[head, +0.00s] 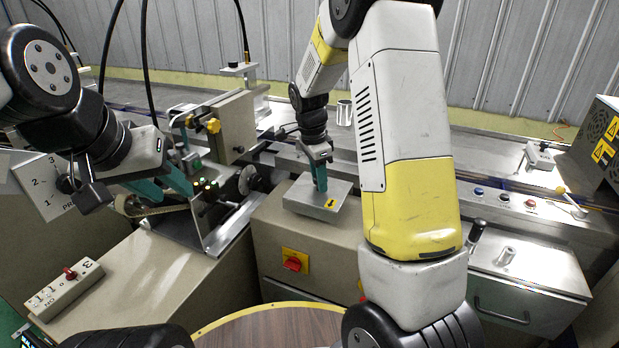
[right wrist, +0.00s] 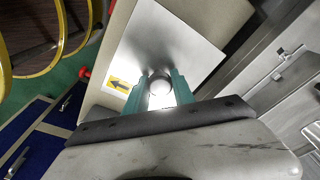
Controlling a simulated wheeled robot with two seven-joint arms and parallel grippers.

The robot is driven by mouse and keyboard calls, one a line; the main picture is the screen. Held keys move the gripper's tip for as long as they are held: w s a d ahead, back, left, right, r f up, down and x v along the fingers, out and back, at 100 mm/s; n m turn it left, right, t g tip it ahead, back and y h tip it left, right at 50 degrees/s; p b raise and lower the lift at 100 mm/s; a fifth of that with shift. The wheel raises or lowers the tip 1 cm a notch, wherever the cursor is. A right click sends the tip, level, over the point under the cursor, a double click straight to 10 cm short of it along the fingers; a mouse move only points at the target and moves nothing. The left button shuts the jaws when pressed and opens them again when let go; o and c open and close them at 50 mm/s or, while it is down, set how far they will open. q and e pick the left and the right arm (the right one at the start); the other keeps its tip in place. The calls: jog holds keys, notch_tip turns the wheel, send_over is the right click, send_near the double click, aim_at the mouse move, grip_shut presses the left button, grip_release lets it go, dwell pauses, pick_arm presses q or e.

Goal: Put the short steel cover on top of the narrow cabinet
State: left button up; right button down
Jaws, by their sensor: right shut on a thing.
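The short steel cover (head: 312,203) is a flat grey plate with a yellow arrow label and a round knob. It lies over the top of the narrow cabinet (head: 275,245), the beige box with a red switch; I cannot tell whether it rests fully or hangs slightly above. My right gripper (head: 320,185) points down and is shut on the cover's knob. In the right wrist view the teal fingers (right wrist: 160,92) clasp the knob, with the plate (right wrist: 185,45) beyond. My left gripper (head: 163,186) seems open and empty, near the machine at left.
A machine with a yellow knob (head: 213,126) stands left of the cabinet. A control box with a red switch (head: 66,285) lies at lower left. A steel drawer unit (head: 525,290) is at right. A shiny cylinder (head: 344,112) stands behind on the bench.

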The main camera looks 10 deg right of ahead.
aim_at(314, 192)
jog(key=shift+f, duration=1.3)
jog(key=c, duration=1.1)
grip_release()
jog(key=shift+f, duration=0.15)
jog(key=shift+o, duration=0.2)
jog(key=r, duration=0.3)
jog(key=a+r, duration=0.1)
jog(key=r, duration=0.7)
jog(key=shift+s+a, duration=0.2)
jog(key=shift+s, duration=0.05)
jog(key=s+d+r+n+t+y, duration=0.1)
jog(key=s+r+n+t+y, duration=0.2)
jog(key=s+r+n, duration=0.8)
jog(key=s+a+n+t, duration=0.1)
jog(key=s+n, duration=0.4)
jog(key=s, duration=0.9)
jog(key=shift+f+t+y, duration=0.35)
jog(key=shift+t+y, duration=0.05)
jog(key=shift+t, duration=0.5)
